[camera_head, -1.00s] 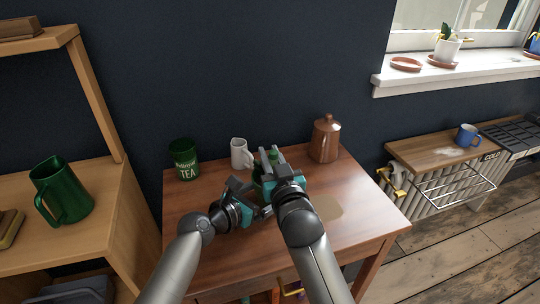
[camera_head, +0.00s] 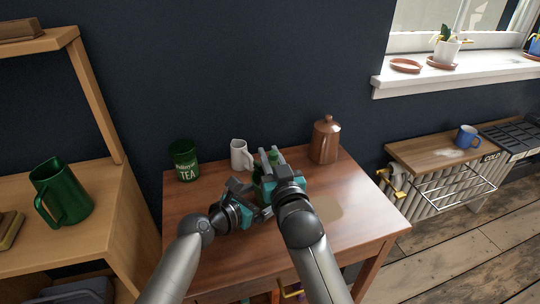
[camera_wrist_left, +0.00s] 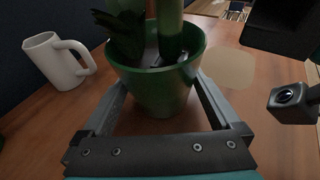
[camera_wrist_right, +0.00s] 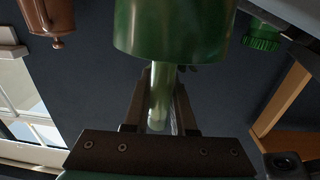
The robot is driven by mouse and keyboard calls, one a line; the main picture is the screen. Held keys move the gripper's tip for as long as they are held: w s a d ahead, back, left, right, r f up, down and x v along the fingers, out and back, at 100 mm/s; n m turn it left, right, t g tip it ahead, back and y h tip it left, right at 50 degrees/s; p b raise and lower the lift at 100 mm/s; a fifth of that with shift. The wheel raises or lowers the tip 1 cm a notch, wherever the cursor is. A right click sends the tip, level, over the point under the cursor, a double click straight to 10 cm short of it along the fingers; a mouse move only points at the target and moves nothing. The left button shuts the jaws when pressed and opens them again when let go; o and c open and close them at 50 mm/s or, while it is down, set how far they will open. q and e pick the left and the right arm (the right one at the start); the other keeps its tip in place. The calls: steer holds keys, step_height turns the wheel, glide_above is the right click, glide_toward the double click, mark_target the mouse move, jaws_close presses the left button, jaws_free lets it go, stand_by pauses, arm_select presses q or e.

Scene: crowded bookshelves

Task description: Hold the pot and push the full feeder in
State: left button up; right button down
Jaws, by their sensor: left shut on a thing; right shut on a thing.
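The dark green pot (camera_wrist_left: 152,92) stands on the table in the left wrist view, with dark soil and a leafy plant in it. My left gripper (camera_wrist_left: 157,82) is shut on the pot, with one finger at each side. The pale green feeder (camera_wrist_left: 170,32) stands upright in the pot beside the plant. My right gripper (camera_wrist_right: 160,88) is shut on the feeder's narrow stem (camera_wrist_right: 158,105) in the right wrist view, which is upside down. A broad green wall there seems to be the pot. In the head view my grippers mostly hide pot and feeder; the feeder's green top (camera_head: 273,156) shows.
A white mug (camera_head: 240,155) stands close behind the pot. A green tea tin (camera_head: 185,160) is at the table's back left and a brown lidded canister (camera_head: 325,141) at the back right. The wooden table (camera_head: 352,220) is clear at the front right.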

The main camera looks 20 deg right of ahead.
steer(key=shift+f, duration=0.35)
stand_by(0.7)
steer(key=shift+r, duration=0.3)
steer(key=shift+f, duration=0.45)
stand_by(1.5)
steer(key=shift+r, duration=0.2)
steer(key=shift+r, duration=0.25)
stand_by(1.0)
steer(key=shift+f, duration=0.25)
stand_by(0.5)
steer(key=shift+s+f, duration=0.1)
steer(key=shift+f, duration=0.1)
